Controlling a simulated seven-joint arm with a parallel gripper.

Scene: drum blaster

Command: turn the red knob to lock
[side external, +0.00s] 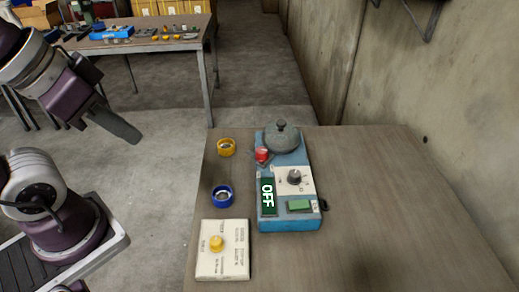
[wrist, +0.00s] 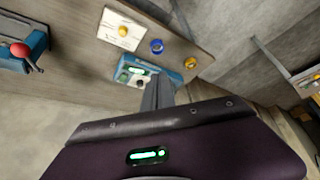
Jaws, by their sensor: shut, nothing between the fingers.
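A red knob (side external: 262,155) sits at the upper left of a blue machine (side external: 289,225) on the table, beside a grey domed lid (side external: 282,138). The blue machine also shows in the wrist view (wrist: 172,66), partly behind my fingers; I cannot make out the red knob there. My gripper (side external: 136,137) is shut and empty, in the air left of the table and well apart from the machine. Its closed fingers also show in the wrist view (wrist: 158,92).
A yellow ring (side external: 226,147), blue ring (side external: 222,195) and white box (side external: 234,268) lie left. Another red-balled device (wrist: 20,49) shows. The table's right side is clear.

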